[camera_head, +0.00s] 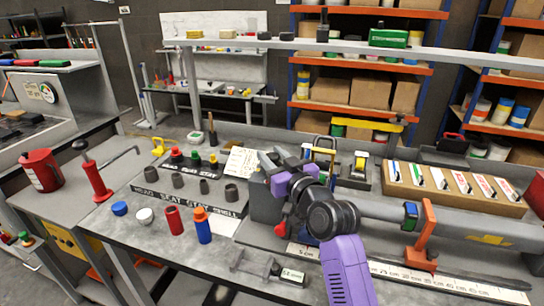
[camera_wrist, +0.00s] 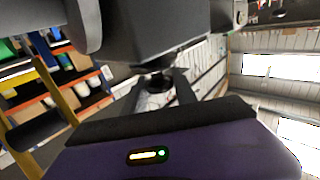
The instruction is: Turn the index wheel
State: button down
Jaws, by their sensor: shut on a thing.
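In the wrist view my gripper (camera_wrist: 158,86) has its two fingers closed around a small dark knob (camera_wrist: 157,80), just under a dark grey block (camera_wrist: 150,35). In the head view my gripper (camera_head: 268,160) is at the upper left end of my purple wrist, above a grey housing (camera_head: 264,205) on the bench. My arm and wrist cover much of that area. I cannot make out a whole index wheel in either view. A rounded dark part (camera_wrist: 82,18) fills the upper left of the wrist view; I cannot tell if it is the wheel.
A long grey tube (camera_head: 470,232) with an orange clamp (camera_head: 424,235) lies to the right. A cardboard box (camera_head: 455,190) of labelled cards is behind the tube.

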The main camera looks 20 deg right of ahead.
jog(key=shift+a+m+h+p, duration=0.15)
jog(key=shift+m+h+p, duration=0.35)
jog(key=shift+h+p, duration=0.25)
